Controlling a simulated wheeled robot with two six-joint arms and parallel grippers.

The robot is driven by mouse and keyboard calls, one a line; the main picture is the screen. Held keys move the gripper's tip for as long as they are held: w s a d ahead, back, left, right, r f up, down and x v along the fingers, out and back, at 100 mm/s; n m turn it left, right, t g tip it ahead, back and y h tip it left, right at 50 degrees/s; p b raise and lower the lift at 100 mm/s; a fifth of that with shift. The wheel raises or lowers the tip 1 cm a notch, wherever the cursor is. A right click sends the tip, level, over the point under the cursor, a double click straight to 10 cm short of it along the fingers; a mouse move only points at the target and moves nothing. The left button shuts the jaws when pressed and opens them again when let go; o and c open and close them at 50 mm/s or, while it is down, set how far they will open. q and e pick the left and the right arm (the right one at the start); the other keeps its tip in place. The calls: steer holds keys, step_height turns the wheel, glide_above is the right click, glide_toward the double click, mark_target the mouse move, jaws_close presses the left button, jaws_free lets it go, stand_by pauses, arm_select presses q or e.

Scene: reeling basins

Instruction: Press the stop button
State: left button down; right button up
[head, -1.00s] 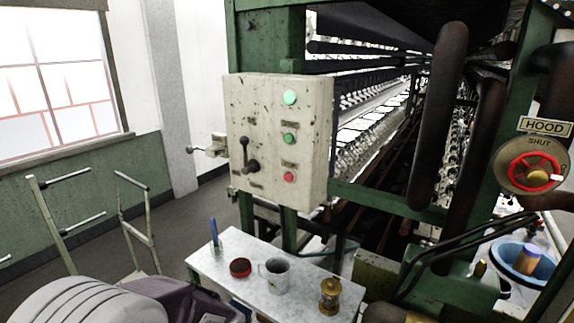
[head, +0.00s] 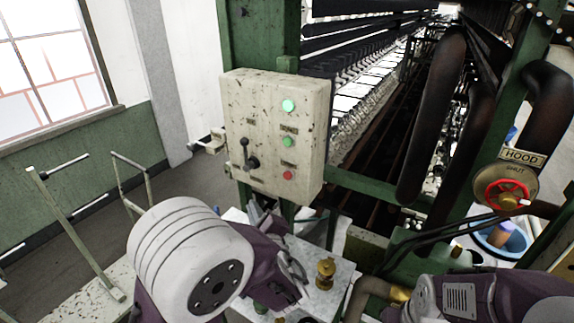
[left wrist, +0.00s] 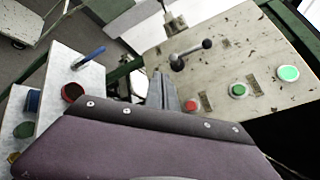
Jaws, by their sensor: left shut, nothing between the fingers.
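The red button (head: 287,175), which I take as the stop button, is the lowest in the column on the cream control box (head: 262,125). It also shows in the left wrist view (left wrist: 191,105). A green button (head: 288,142) and a lit green lamp (head: 288,106) sit above it. My left gripper (head: 258,212) is shut and empty, below the box and partly hidden by my wrist. In the left wrist view its fingers (left wrist: 163,90) point up towards the box, just left of the red button, apparently apart from it. My right gripper is not in view.
A black-knobbed lever (head: 249,156) is on the box, left of the red button. A small table (head: 330,290) below holds a brass pot (head: 325,272). Dark pipes (head: 432,130) and a red HOOD valve wheel (head: 508,195) stand to the right.

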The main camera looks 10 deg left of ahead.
arm_select(q)
steer(key=shift+w+d+r+m+t+h, duration=0.25)
steer(key=shift+d+r, duration=0.1)
steer(key=shift+d, duration=0.2)
steer(key=shift+w+d+r+m+t+h, duration=0.15)
steer(key=shift+d+r+m, duration=0.15)
steer(key=shift+d, duration=0.2)
steer(key=p, duration=0.2)
glide_toward(283, 184)
steer(key=shift+w+a+r, duration=0.6)
steer(key=shift+a+r, duration=0.25)
steer(key=shift+r, duration=0.1)
steer(key=shift+w+a+r, duration=0.55)
steer(key=shift+a+r, duration=0.3)
steer(key=shift+r, duration=0.1)
steer(key=shift+w+d+b, duration=0.15)
steer(key=shift+w+b, duration=0.25)
steer(key=shift+b, duration=0.05)
